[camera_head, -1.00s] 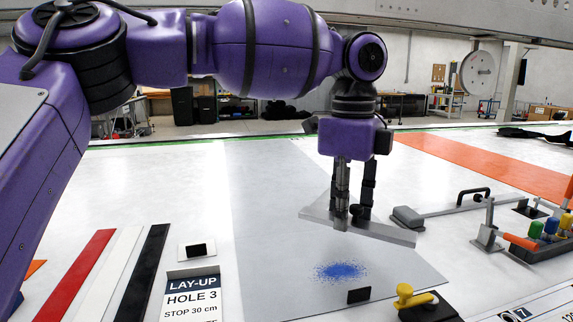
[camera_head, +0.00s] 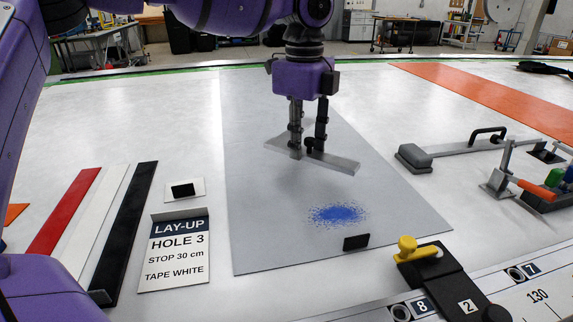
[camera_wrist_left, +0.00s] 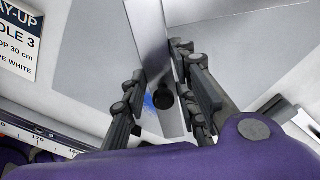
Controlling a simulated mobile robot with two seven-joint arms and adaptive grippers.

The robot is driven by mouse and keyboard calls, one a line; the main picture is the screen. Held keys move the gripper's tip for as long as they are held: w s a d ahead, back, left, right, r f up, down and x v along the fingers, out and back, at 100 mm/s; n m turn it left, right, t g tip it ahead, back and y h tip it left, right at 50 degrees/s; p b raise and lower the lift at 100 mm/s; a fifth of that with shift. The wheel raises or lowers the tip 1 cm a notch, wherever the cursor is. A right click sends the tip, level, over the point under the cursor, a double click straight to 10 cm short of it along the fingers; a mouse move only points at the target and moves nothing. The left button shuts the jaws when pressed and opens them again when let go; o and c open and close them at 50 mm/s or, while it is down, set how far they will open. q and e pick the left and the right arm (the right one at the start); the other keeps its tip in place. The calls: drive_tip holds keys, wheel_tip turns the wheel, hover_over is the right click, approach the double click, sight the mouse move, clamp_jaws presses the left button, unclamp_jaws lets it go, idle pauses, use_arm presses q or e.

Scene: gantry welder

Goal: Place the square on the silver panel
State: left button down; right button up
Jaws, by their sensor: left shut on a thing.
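The square is a grey metal bar piece (camera_head: 335,162) with a black knob. My left gripper (camera_head: 308,148) points down and is shut on it over the middle of the silver panel. In the left wrist view the square (camera_wrist_left: 148,35) runs between the fingers (camera_wrist_left: 160,100), with the black knob between them. The silver panel (camera_head: 270,200) is a flat grey sheet on the white table, with a blue speckled patch near its front. Whether the square touches the panel or hangs just above it I cannot tell. My right gripper is not in view.
A lay-up sign (camera_head: 175,255) and red, white and black strips lie left of the panel. A black block (camera_head: 356,242) stands at the panel's front edge. A yellow-knobbed stop (camera_head: 420,250) is at front right. Clamps (camera_head: 505,185) stand right. The panel's rear is clear.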

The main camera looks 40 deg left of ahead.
sight(287, 181)
use_arm(q)
drive_tip(key=a+f, duration=0.2)
drive_tip(key=f, duration=0.1)
drive_tip(key=shift+a, duration=0.1)
drive_tip(key=f, duration=0.2)
drive_tip(key=a+f, duration=0.1)
drive_tip(key=f, duration=0.1)
drive_tip(key=shift+w+a+f, duration=0.1)
drive_tip(key=shift+a+f, duration=0.05)
drive_tip(key=shift+a, duration=0.05)
drive_tip(key=shift+f, duration=0.2)
drive_tip(key=c, duration=1.4)
unclamp_jaws()
drive_tip(key=shift+b, duration=0.3)
wheel_tip(287, 181, up, 12)
drive_tip(key=shift+r+p, duration=0.15)
drive_tip(key=shift+p, duration=0.5)
